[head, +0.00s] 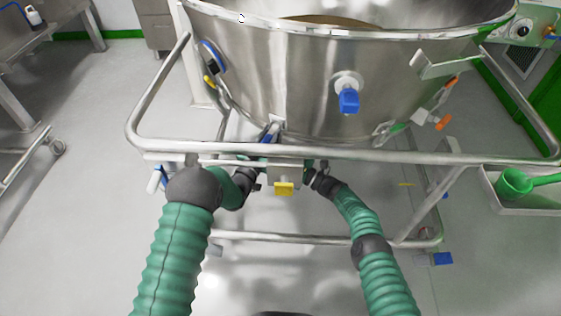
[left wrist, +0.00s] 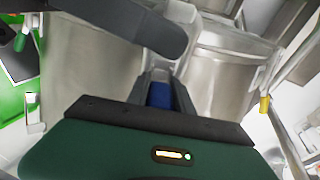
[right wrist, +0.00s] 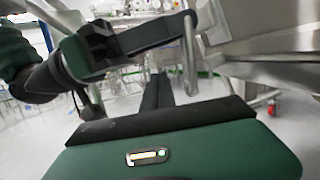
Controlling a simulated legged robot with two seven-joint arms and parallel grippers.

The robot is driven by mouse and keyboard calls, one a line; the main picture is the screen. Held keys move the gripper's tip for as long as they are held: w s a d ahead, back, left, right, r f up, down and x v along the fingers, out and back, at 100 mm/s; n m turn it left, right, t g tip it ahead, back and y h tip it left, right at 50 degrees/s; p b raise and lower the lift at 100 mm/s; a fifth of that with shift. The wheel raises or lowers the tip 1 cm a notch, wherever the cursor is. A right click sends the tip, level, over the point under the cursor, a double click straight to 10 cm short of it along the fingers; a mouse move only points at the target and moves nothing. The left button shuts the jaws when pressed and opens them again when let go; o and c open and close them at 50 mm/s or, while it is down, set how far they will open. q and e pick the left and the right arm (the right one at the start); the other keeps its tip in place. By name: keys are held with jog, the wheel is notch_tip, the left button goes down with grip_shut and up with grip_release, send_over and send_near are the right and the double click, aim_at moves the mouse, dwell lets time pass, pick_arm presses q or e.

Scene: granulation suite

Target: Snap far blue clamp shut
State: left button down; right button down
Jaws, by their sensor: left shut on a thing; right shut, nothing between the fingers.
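A blue clamp handle (head: 269,133) shows low on the front of the steel bowl (head: 310,90), just above the frame's front rail. My left gripper (head: 262,160) reaches under that rail and is largely hidden by it. In the left wrist view its fingers are shut on a blue part (left wrist: 159,95), which seems to be this handle. Whether the clamp is closed cannot be seen. My right gripper (head: 318,168) is just under the rail, right of the yellow tag. In the right wrist view its fingers (right wrist: 156,92) are together and empty.
The steel rail (head: 350,157) runs across in front of the bowl. A yellow block (head: 284,188) hangs at its middle. A blue knob (head: 349,101) and a blue-handled fitting (head: 213,56) are on the bowl. A green scoop (head: 514,183) lies in a tray at the right.

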pick_arm(q)
jog(key=shift+w+r, duration=0.1)
jog(key=shift+r, duration=0.15)
pick_arm(e)
jog(key=shift+s+r, duration=0.2)
jog(key=shift+r, duration=1.65)
jog(key=shift+r, duration=0.1)
